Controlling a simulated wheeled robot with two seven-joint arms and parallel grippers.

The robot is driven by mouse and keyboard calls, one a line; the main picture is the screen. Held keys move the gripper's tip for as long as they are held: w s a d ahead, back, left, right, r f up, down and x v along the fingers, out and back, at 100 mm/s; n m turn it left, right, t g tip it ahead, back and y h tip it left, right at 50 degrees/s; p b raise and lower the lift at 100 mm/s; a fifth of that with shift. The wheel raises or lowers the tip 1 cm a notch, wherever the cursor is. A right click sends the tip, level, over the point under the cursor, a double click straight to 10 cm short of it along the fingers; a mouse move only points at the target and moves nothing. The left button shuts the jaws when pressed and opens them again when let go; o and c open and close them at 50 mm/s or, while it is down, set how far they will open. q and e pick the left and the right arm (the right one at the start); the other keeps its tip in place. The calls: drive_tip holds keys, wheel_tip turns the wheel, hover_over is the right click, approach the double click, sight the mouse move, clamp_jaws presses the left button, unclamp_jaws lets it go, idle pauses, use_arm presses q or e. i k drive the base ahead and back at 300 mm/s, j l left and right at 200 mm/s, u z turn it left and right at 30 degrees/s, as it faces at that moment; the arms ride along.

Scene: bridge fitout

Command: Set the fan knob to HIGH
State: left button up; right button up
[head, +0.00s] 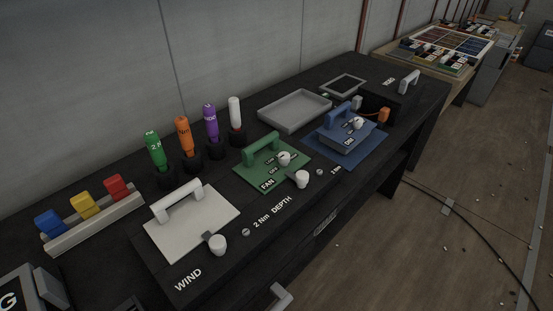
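The green FAN panel (254,181) lies on the black bench in the middle of the head view, with a green handle along its back edge. A white round knob (284,158) stands on this panel, with small white labels beside it. The labels are too small to read surely, and I cannot tell which one the knob points to. A second white knob (302,179) sits at the panel's front right corner on a dark grey base. Neither of my grippers is in view.
A white WIND panel (205,226) with a handle lies to the left, a blue panel (362,155) with a knob to the right. Several coloured-handled tools, including a green one (155,148), stand behind. A grey tray (294,111) sits at the back. A grey bar (281,297) shows below the bench edge.

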sight(283, 157)
drive_tip(key=i+l+u, duration=0.15)
drive_tip(key=u, duration=0.3)
drive_tip(key=i+l+u, duration=0.1)
drive_tip(key=l+u, duration=0.15)
drive_tip(key=u, duration=0.2)
drive_tip(key=i+l+u, duration=0.1)
drive_tip(key=l+u, duration=0.15)
drive_tip(key=u, duration=0.2)
